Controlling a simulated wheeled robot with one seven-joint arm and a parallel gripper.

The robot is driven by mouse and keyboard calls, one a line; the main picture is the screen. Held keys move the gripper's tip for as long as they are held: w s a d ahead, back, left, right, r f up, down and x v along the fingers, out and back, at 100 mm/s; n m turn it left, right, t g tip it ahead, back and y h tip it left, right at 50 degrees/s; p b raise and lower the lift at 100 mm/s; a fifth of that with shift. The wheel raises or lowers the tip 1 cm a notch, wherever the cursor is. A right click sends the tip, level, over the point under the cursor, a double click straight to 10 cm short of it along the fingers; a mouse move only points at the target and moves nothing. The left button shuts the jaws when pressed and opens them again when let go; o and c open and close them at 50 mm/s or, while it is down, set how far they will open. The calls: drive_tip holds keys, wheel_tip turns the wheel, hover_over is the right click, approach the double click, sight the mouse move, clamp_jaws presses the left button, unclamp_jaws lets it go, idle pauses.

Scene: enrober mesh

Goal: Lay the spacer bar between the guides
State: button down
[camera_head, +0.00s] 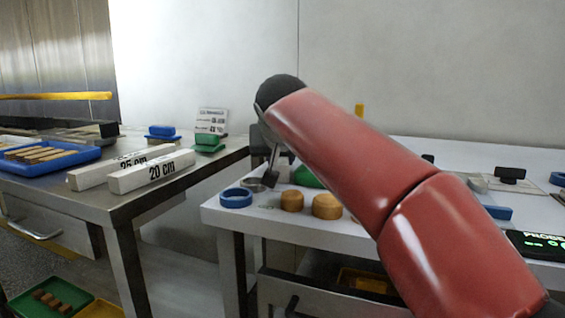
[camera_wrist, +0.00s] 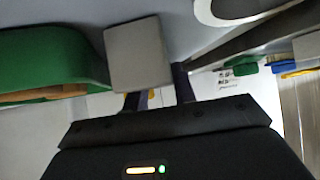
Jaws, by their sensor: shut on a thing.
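Two white spacer bars lie side by side on the left steel table in the head view. One is the bar marked 20 cm (camera_head: 150,172), the other the bar marked 25 cm (camera_head: 118,168). My gripper (camera_head: 271,178) is away from them, low over the left end of the white table and partly hidden by my red arm. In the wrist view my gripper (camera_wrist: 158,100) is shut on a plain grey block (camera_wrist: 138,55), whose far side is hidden. I cannot make out the guides for certain.
The white table (camera_head: 225,212) carries a blue ring (camera_head: 236,198), wooden cylinders (camera_head: 326,207) and a green bowl (camera_wrist: 50,58). A blue tray (camera_head: 70,160) of wooden sticks and green and blue blocks (camera_head: 207,140) stand on the steel table. A gap separates the tables.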

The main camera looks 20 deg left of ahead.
drive_tip(key=shift+f, duration=0.15)
drive_tip(key=c, duration=1.1)
unclamp_jaws()
